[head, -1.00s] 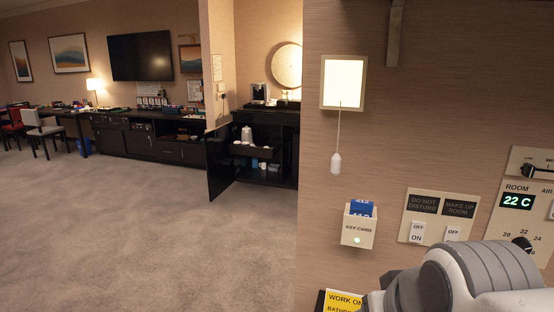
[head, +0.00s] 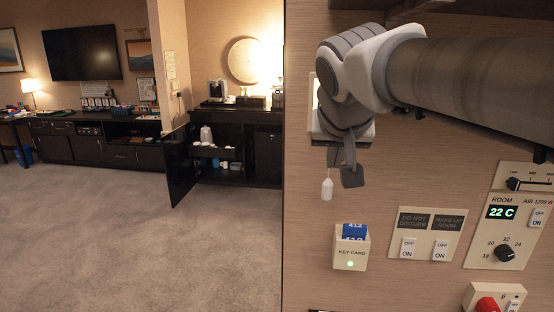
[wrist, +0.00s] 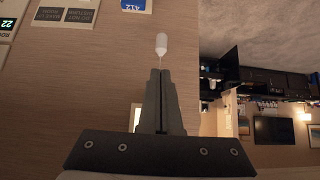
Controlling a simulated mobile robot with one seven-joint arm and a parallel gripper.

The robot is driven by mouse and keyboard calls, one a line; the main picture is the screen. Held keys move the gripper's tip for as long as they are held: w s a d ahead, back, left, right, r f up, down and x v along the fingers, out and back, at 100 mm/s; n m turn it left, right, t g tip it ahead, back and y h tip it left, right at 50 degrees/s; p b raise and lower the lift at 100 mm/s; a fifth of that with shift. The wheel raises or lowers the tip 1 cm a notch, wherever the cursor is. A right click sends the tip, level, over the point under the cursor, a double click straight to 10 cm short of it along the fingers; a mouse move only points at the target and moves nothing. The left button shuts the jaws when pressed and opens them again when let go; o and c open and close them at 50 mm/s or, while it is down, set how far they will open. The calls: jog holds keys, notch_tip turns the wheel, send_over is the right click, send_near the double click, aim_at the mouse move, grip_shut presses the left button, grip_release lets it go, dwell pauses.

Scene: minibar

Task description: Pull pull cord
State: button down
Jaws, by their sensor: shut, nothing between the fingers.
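The pull cord's white knob (head: 327,189) hangs upright against the wall, just left of my gripper's fingertips (head: 349,178) in the head view. In the wrist view the white knob (wrist: 161,43) lies just beyond the fingertips (wrist: 160,74), nearly in line with them. A short piece of thin cord shows between knob and fingers. My gripper points down, its fingers shut and empty. I cannot tell whether the fingers touch the cord. The lit switch panel (head: 315,92) above is mostly hidden behind my arm, as is the upper cord.
A key card holder (head: 350,248) with a blue card is on the wall below. A switch plate (head: 426,234) and a thermostat panel (head: 506,228) are to its right. A red knob (head: 487,304) is at the lower right. A shelf edge is above my arm. Open carpet lies left.

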aim_at(327, 190)
jog(key=x, duration=0.6)
jog(key=w+x, duration=0.1)
jog(key=x, duration=0.3)
jog(key=shift+r+p, duration=0.35)
jog(key=shift+r, duration=0.05)
